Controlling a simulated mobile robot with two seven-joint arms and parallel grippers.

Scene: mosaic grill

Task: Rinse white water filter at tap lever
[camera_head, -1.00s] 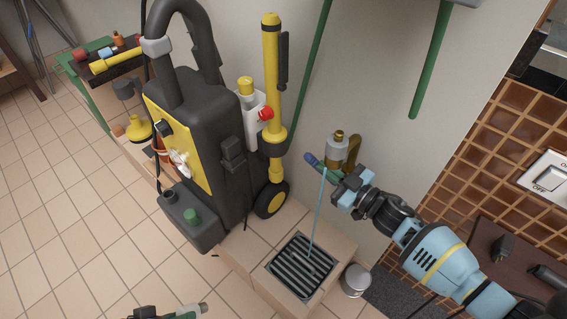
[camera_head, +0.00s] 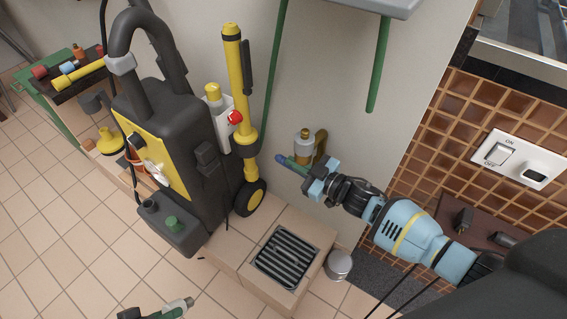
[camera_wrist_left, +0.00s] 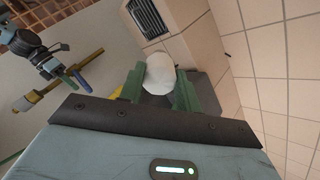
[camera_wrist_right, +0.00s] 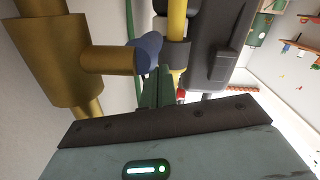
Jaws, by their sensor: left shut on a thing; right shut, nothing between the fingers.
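The white water filter (camera_wrist_left: 160,74) sits between the green fingers of my left gripper (camera_wrist_left: 158,88), which is shut on it. In the head view my left gripper (camera_head: 178,309) is low at the bottom edge, with a pale tip showing. The brass tap (camera_head: 305,147) is on the wall; it also shows in the right wrist view (camera_wrist_right: 55,60). Its lever has a dark blue end (camera_wrist_right: 148,48). My right gripper (camera_head: 300,168) is shut and empty beside the lever; its fingertips in the right wrist view (camera_wrist_right: 157,82) are just below the blue end. Whether they touch is unclear.
A floor drain grate (camera_head: 286,257) lies in a raised tiled block below the tap. A black and yellow pressure washer (camera_head: 185,145) stands left of it. A metal can (camera_head: 339,265) is at the block's right. Open tiled floor (camera_head: 60,220) lies at left.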

